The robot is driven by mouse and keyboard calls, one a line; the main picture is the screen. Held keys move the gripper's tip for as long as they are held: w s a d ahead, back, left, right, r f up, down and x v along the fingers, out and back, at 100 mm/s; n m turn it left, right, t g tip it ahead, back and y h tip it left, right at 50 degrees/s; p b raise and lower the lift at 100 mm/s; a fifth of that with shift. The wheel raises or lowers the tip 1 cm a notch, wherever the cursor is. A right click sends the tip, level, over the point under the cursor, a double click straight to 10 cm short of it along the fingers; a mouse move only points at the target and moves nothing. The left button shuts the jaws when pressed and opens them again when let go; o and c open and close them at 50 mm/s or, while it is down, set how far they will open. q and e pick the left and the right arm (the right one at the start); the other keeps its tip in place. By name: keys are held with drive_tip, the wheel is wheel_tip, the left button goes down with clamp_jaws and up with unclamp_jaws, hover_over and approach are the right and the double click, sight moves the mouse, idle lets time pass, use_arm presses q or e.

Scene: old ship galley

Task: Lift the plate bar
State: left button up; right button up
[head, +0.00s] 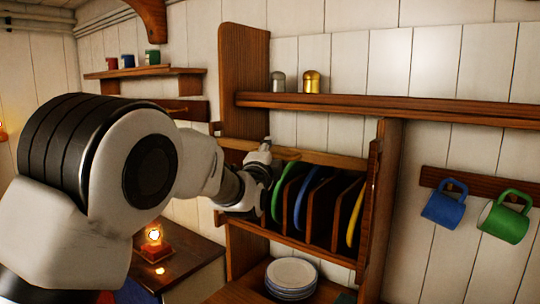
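A wooden plate rack holds upright plates between dividers: a green plate (286,190), a blue plate (308,196) and a yellow plate (354,222). A light wooden bar (318,158) runs across the front of the rack above the plates; it looks level. My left gripper (262,154) is at this bar, left of the green plate. Its wrist covers the rack's left end. Its fingers are small and partly hidden, so I cannot tell if they are open, or if they touch the bar. My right gripper is out of view.
A lower rail (300,246) crosses the rack's front. White plates (291,276) are stacked below. A shelf (390,107) above holds a silver shaker (278,83) and a brass shaker (311,81). A blue mug (443,206) and a green mug (503,220) hang right. A lit lantern (153,243) stands lower left.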

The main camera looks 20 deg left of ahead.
use_arm(q)
drive_tip(key=shift+f, duration=0.1)
drive_tip(key=s+f, duration=0.2)
drive_tip(key=s, duration=0.9)
drive_tip(key=shift+s+d, duration=0.3)
drive_tip(key=shift+s, duration=0.05)
drive_tip(key=shift+f, duration=0.1)
